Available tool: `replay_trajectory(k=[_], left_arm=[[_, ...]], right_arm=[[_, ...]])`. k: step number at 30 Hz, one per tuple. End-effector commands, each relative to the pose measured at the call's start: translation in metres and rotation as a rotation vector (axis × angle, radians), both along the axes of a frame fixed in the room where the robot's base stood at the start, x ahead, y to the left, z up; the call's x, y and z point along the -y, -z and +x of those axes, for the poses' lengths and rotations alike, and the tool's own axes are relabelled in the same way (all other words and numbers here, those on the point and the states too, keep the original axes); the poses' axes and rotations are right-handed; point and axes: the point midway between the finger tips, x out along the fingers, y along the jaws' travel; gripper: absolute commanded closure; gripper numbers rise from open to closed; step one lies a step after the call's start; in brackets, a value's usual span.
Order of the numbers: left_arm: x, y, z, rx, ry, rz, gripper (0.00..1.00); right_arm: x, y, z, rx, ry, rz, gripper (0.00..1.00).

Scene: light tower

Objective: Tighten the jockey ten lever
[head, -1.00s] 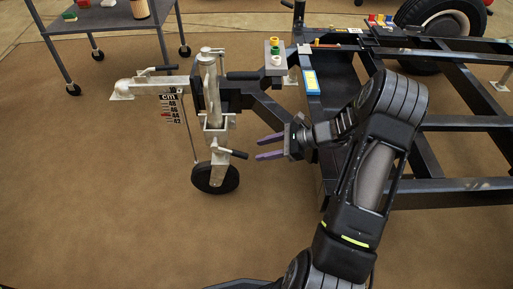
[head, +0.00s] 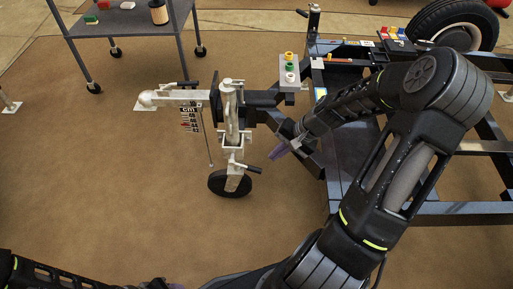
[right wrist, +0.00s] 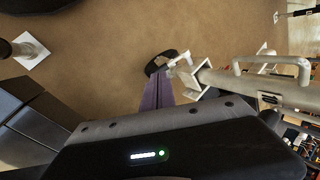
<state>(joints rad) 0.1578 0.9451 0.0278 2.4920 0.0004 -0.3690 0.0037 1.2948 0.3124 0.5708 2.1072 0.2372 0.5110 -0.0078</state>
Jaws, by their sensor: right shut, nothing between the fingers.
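The jockey wheel stands upright on the trailer's coupling arm, with its pale metal tube (head: 231,115) and dark wheel (head: 230,184) at the bottom. A small lever with a black grip (head: 252,169) sticks out to the right of the tube's lower part. In the right wrist view the tube (right wrist: 245,82) lies to the right and the wheel (right wrist: 158,61) is beyond the fingertips. My right gripper (head: 276,152) is shut and empty, above and right of the lever, apparently apart from it. My left gripper (head: 165,285) barely shows at the bottom edge; its fingers are cut off.
The dark trailer frame (head: 430,208) lies to the right under my right arm. A grey cart (head: 125,20) stands at the back left. The brown floor left of and before the wheel is clear.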

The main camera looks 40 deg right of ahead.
Motion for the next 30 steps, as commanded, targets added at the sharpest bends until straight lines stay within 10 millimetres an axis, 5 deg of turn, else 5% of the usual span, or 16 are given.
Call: replay_trajectory(k=[5,20,30], left_arm=[[0.001,0.005,-0.006,-0.014,0.009,-0.003,0.59],[0.0,0.009,-0.005,-0.013,0.007,-0.002,0.59],[-0.003,0.033,-0.001,-0.006,-0.002,0.004,0.59]], right_arm=[[0.015,0.013,0.009,0.109,-0.251,-0.251,1.0],[0.014,0.019,0.012,0.115,-0.263,-0.255,1.0],[0.002,0.066,0.032,0.115,-0.264,-0.252,1.0]])
